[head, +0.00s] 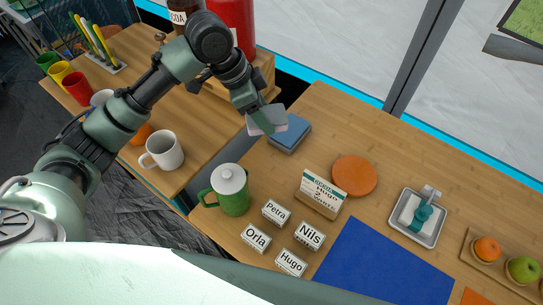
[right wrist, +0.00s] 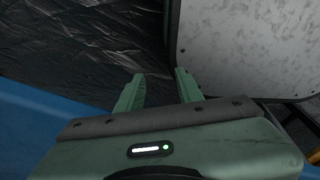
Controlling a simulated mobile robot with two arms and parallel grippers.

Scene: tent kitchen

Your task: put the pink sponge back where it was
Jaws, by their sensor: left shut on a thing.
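The pink sponge (head: 280,119) looks pale and greyish pink in the head view. My left gripper (head: 267,120) is shut on it, and its fingers hide part of the sponge. A blue, flat, block-like thing (head: 290,135) lies on the wooden table just below and to the right of the sponge. The sponge overlaps it in the picture; I cannot tell whether they touch. My right gripper (right wrist: 160,82) is open and empty in the right wrist view, over dark crumpled fabric.
A green lidded jug (head: 230,192), white mug (head: 164,151), several name blocks (head: 276,212) and a card stand (head: 320,193) are nearby. An orange disc (head: 354,175), blue mat (head: 385,265) and white dish (head: 417,217) lie farther right. Bare table (head: 335,120) shows right of the blue thing.

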